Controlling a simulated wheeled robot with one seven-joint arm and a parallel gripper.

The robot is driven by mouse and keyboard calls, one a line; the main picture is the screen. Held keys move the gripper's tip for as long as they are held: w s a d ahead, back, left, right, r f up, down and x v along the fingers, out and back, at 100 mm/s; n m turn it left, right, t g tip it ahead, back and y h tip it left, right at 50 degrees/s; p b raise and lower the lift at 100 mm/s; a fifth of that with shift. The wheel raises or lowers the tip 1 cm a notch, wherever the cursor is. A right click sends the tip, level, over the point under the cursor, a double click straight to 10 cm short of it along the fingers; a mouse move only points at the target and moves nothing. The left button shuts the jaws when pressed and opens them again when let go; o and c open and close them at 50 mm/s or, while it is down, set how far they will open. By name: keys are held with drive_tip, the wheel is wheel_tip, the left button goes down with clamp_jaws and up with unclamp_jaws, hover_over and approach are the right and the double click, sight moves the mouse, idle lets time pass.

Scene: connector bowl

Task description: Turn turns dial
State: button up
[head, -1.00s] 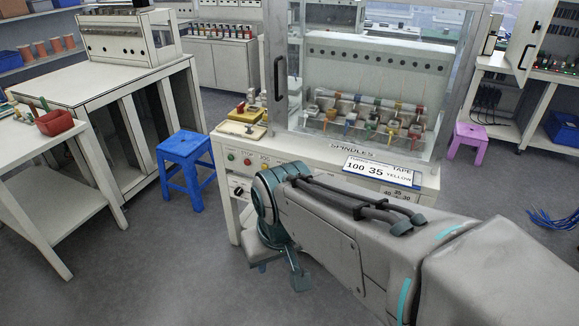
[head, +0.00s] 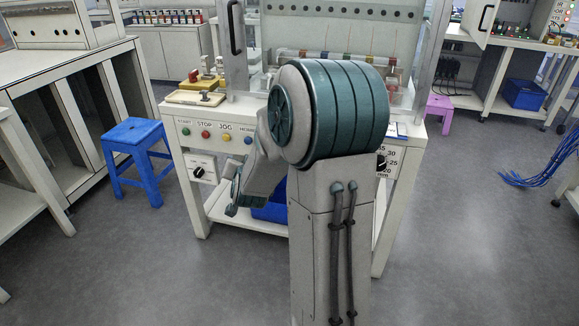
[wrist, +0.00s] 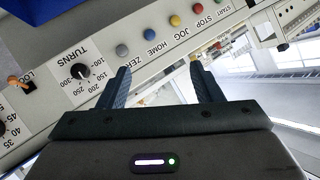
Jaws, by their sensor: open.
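The turns dial (wrist: 80,71) is a small black knob on the white panel, ringed by printed numbers and labelled TURNS. It is left of my gripper in the wrist view. My gripper (wrist: 160,72) is open and empty. Its two dark fingers point toward the panel near the ZERO and HOME buttons, and the left finger is the nearer to the dial. The fingers do not touch the dial. In the head view my arm hides the dial, and the fingertips cannot be made out. I cannot tell which number the dial points to.
A row of coloured buttons (wrist: 175,21) runs right of the dial. An orange-tipped LOCK switch (wrist: 14,80) is to its left. The head view shows another knob (head: 380,163) at right and one (head: 198,171) at lower left. A blue stool (head: 134,135) stands left of the machine.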

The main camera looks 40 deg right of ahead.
drive_tip(key=s+d+f+m+g+h+b, duration=0.1)
drive_tip(key=d+f+m+h+b, duration=0.35)
drive_tip(key=d, duration=0.35)
drive_tip(key=s+d+f+m+h+b, duration=0.1)
drive_tip(key=d+f+m+h+b, duration=0.25)
drive_tip(key=d+f, duration=0.3)
drive_tip(key=b+x, duration=0.1)
drive_tip(key=x, duration=1.3)
drive_tip(key=shift+s+d+r+m+h, duration=0.3)
drive_tip(key=shift+r+m, duration=0.1)
drive_tip(key=shift+r, duration=0.25)
drive_tip(key=c, duration=1)
